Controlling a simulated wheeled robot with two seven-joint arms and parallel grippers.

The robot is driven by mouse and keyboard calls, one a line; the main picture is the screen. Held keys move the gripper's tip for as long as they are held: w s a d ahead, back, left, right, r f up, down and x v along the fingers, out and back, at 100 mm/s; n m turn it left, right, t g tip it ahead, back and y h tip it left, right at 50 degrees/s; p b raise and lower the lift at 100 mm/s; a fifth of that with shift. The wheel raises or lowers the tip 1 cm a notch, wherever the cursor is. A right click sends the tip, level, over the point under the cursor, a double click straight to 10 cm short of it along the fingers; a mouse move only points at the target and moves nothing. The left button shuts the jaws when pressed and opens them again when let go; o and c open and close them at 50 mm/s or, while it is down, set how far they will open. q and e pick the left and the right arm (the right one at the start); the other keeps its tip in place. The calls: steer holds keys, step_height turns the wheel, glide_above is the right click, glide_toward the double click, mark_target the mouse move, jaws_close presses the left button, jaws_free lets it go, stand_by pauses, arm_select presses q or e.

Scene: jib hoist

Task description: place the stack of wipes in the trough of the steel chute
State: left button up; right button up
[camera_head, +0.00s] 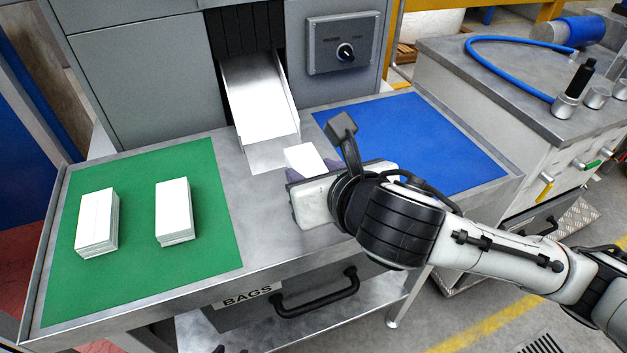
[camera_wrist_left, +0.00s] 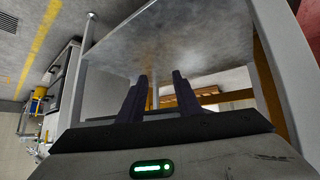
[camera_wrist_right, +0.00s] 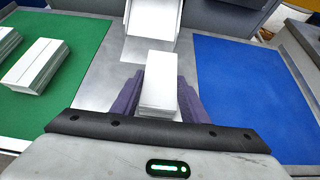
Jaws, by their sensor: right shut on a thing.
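My right gripper (camera_head: 300,172) is shut on a white stack of wipes (camera_head: 303,158), partly hidden by the gripper in the head view. In the right wrist view the stack (camera_wrist_right: 159,82) sits between the two dark fingers, in front of the chute's lower end. The steel chute (camera_head: 262,97) slopes down from the grey cabinet; its trough between the side walls looks empty. It also shows at the top of the right wrist view (camera_wrist_right: 155,18). My left gripper (camera_wrist_left: 161,95) shows in its own wrist view, fingers apart, empty, facing a grey metal panel.
Two more white stacks (camera_head: 97,220) (camera_head: 173,208) stand on the green mat (camera_head: 130,270) at the left. The blue mat (camera_head: 420,140) at the right is bare where visible. A control box (camera_head: 342,43) with a knob is right of the chute. A drawer marked BAGS (camera_head: 248,297) is below.

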steer(key=shift+f, duration=0.75)
steer(key=shift+f, duration=0.1)
steer(key=o, duration=1.1)
